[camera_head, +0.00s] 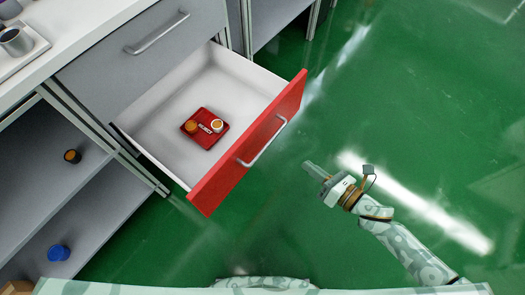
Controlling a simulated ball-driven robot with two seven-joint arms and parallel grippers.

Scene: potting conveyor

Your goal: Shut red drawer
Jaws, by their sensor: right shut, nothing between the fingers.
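The red drawer (240,160) is pulled well out from under the white-topped counter. Its red front carries a silver handle (263,142), and its white inside is in plain view. A small red tray (195,136) lies in the drawer with an orange-topped item (191,126) and a white-and-tan item (217,125) on it. My right gripper (308,165) is shut and empty. In the picture it is to the right of the red front, a short way from the handle and apart from it. My left gripper is out of view.
A grey drawer (110,70) above is closed. Open shelves (60,185) at the left hold a small orange-and-black item (72,156) and a blue item (58,253). A tray with cups (25,55) stands on the counter (75,50). The green floor (400,90) at the right is clear.

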